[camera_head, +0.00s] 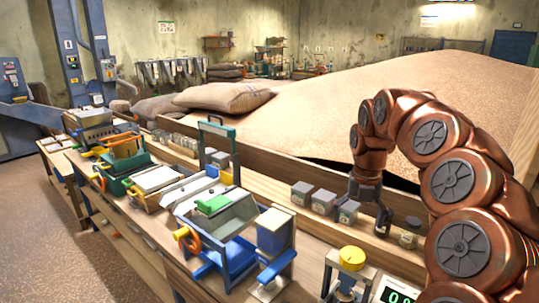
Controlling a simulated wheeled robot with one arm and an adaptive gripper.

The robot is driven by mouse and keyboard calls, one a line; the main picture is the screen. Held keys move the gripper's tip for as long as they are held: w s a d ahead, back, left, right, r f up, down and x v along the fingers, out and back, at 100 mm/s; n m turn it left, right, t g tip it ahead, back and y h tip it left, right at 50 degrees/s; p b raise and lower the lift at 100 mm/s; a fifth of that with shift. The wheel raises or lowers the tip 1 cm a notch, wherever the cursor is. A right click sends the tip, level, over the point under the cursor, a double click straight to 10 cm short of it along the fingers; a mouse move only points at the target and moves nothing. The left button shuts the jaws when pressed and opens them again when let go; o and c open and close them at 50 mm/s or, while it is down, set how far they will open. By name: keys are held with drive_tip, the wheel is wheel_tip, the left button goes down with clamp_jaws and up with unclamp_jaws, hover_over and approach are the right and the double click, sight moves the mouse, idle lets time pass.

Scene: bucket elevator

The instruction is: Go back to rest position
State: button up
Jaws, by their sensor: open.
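My gripper (370,215) hangs at the end of my copper-coloured arm, at the right of the head view. It points down over the workbench (275,190), with its dark fingers spread and nothing seen between them. A small grey box (347,211) stands close beside its left finger; I cannot tell whether they touch. A small jar (410,232) stands to the right of the fingers. My arm bends up and over, then runs down the right side of the view.
More small grey boxes (323,201) stand left of the gripper. A blue machine with a green block (213,204), a yellow-topped device (352,258) and a digital display (397,292) crowd the bench. A large grain heap (420,85) lies behind; floor (50,235) is open at left.

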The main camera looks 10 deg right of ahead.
drive_tip(key=s+a+m, duration=0.5)
drive_tip(key=s+m, duration=0.1)
drive_tip(key=s, duration=0.1)
drive_tip(key=s+a+m, duration=0.4)
drive_tip(key=s+m, duration=0.3)
drive_tip(key=s, duration=0.1)
drive_tip(key=s+f+m+g, duration=0.1)
drive_tip(key=s+f+m, duration=0.3)
drive_tip(key=s+m, duration=0.5)
drive_tip(key=s+a+f+m, duration=0.1)
drive_tip(key=s+f+m, duration=0.3)
drive_tip(key=s+m, duration=0.6)
drive_tip(key=shift+s+f+g, duration=0.3)
drive_tip(key=shift+s+g, duration=0.1)
drive_tip(key=shift+s, duration=0.3)
